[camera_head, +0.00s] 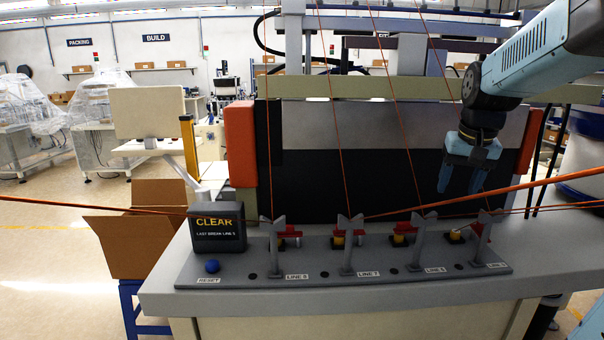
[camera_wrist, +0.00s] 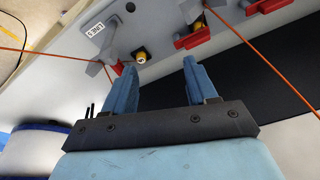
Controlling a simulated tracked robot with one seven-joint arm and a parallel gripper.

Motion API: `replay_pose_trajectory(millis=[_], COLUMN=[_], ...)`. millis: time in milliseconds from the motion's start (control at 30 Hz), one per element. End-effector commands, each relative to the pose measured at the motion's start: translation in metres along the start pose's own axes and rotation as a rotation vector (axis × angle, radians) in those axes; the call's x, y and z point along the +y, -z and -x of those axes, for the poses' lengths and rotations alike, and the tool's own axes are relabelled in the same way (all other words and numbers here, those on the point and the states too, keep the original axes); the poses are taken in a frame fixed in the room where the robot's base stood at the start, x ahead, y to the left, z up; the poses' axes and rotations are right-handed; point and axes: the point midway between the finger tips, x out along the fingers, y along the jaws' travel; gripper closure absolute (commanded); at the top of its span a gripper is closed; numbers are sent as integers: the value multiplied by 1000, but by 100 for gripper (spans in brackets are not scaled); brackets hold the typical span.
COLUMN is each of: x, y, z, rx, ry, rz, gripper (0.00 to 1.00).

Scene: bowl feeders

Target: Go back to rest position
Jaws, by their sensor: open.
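My gripper (camera_head: 462,178) hangs from my blue arm at the right of the head view, above the right part of the grey panel (camera_head: 330,275). Its two blue fingers point down, stand apart and hold nothing. In the wrist view my gripper (camera_wrist: 158,75) is also open, with a clear gap between the fingers. The panel (camera_wrist: 165,20) lies beyond the fingertips there. A yellow-tipped part (camera_wrist: 141,57) shows between the fingers, apart from them.
Several grey posts (camera_head: 347,245) guide taut orange cords that cross the space around my gripper. A display (camera_head: 217,229) reads "CLEAR, LAST BREAK LINE 5". A blue reset button (camera_head: 212,266) sits below it. A dark machine (camera_head: 370,150) stands behind, and a cardboard box (camera_head: 135,225) at left.

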Motion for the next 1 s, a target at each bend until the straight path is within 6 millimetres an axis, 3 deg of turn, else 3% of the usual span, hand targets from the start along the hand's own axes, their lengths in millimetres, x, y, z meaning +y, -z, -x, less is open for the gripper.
replay_pose_trajectory(millis=[300, 600, 800, 1000], x=[-33, -48, -52, -53], y=[-86, -158, -180, -183], z=[25, 27, 24, 23], rx=[112, 207, 240, 243], ry=[42, 56, 57, 56], rz=[134, 244, 279, 284], gripper=[43, 43, 43, 43])
